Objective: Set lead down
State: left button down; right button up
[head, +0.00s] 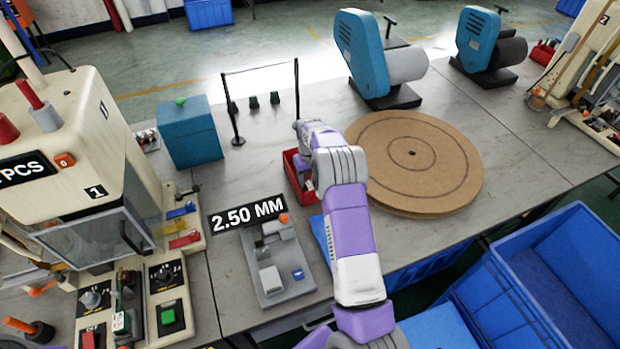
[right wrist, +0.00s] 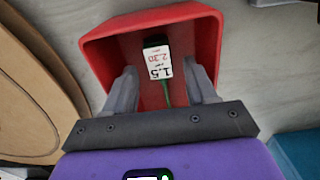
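My right gripper (right wrist: 163,80) is open in the bin, with a visible gap on each side of the label. In the head view the red bin (head: 292,178) stands on the grey table, partly covered by my right gripper (head: 308,184); the lead inside is hidden there. My left gripper is not in view.
A round brown board (head: 440,165) lies right of my right arm. A small grey fixture (head: 268,283) stands near the 2.50 MM sign (head: 247,216). Machine 1 (head: 75,150) is at left, beside a blue box (head: 190,135). Blue crates (head: 520,300) stand below the table's front edge.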

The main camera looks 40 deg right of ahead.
jog(key=shift+r, duration=0.1)
jog(key=shift+r, duration=0.4)
notch_tip(320, 180, up, 12)
jog(key=p, duration=0.3)
jog(key=shift+r, duration=0.15)
notch_tip(320, 180, down, 13)
jog(key=b, duration=0.3)
jog(key=shift+f, duration=0.2)
jog(key=shift+r, duration=0.4)
